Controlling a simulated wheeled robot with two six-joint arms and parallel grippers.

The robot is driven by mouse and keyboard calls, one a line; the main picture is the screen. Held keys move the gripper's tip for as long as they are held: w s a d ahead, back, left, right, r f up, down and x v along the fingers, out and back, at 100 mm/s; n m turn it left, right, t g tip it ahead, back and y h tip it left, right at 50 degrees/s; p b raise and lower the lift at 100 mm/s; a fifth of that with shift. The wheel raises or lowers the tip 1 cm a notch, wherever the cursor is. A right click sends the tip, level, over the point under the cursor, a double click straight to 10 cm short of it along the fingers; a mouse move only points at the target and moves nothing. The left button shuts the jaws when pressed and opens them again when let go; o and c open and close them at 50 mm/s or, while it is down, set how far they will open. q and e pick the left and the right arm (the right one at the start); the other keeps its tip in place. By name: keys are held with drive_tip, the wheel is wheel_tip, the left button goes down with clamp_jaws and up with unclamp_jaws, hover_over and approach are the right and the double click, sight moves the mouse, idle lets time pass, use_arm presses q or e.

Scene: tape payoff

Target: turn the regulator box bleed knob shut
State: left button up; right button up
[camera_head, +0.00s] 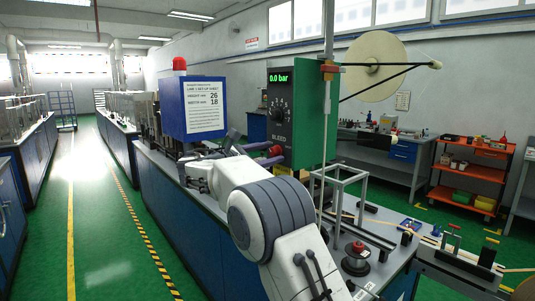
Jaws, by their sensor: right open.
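The regulator box (312,103) is green with a dark front panel. Its display (279,76) reads 0.0 bar, and a black dial (279,103) sits below it. The red bleed knob (277,151) is under the word BLEED at the panel's bottom. My left gripper is out of view.
A blue box with a set-up sheet (203,104) and a red lamp (180,64) stands left of my right arm. A light frame (341,178) and a black-and-red spool post (356,258) stand on the bench at right. A large reel (374,66) is behind.

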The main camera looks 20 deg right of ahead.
clamp_jaws()
drive_tip(key=m+b, duration=0.1)
drive_tip(key=m, duration=0.1)
drive_tip(key=m+b, duration=0.1)
drive_tip(key=b, duration=0.1)
drive_tip(key=shift+f+m+b, duration=0.3)
drive_tip(key=shift+m, duration=0.1)
drive_tip(key=m+b, duration=0.3)
drive_tip(key=m, duration=0.2)
drive_tip(key=shift+m+b, duration=0.3)
drive_tip(key=m+b, duration=0.1)
drive_tip(key=m, duration=0.3)
drive_tip(key=shift+m+h+b, duration=0.3)
drive_tip(key=shift+h+b, duration=0.1)
drive_tip(key=shift+m+g+b, duration=0.3)
drive_tip(key=shift+m+b, duration=0.15)
drive_tip(key=shift+m, duration=1.75)
